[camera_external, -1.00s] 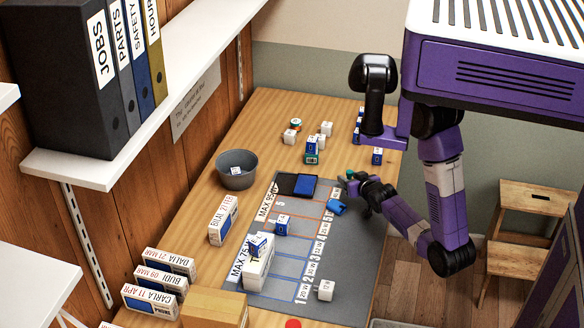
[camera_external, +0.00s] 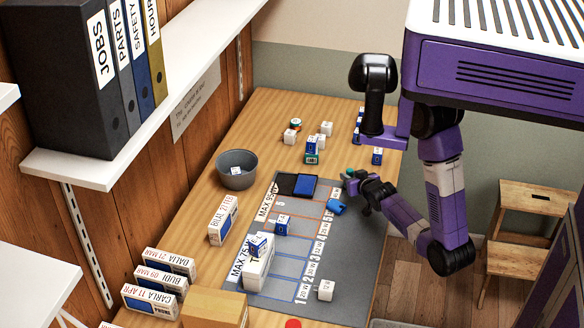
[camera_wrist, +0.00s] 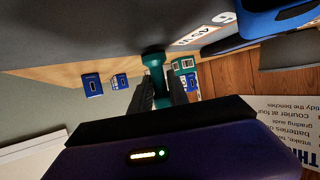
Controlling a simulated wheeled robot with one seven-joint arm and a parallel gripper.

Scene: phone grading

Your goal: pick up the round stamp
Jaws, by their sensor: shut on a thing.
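The round stamp (camera_wrist: 155,70) has a teal handle and a dark round base. In the wrist view it stands between the two dark fingers of my gripper (camera_wrist: 160,95), which are shut on its handle. Its base is at the edge of the grey mat (camera_wrist: 80,40); I cannot tell whether it touches. In the external view my gripper (camera_external: 355,181) is over the mat's right side, and only a bit of the teal stamp (camera_external: 348,172) shows at its tip. A black ink pad with a blue lid (camera_external: 305,186) lies to its left.
A blue object (camera_external: 337,207) lies just below my gripper. A grey bowl (camera_external: 237,170) stands at the left. White and blue small boxes (camera_external: 311,147) stand behind the mat. Labelled phone boxes (camera_external: 152,301) line the front left. A white cube (camera_external: 326,290) is on the mat's front.

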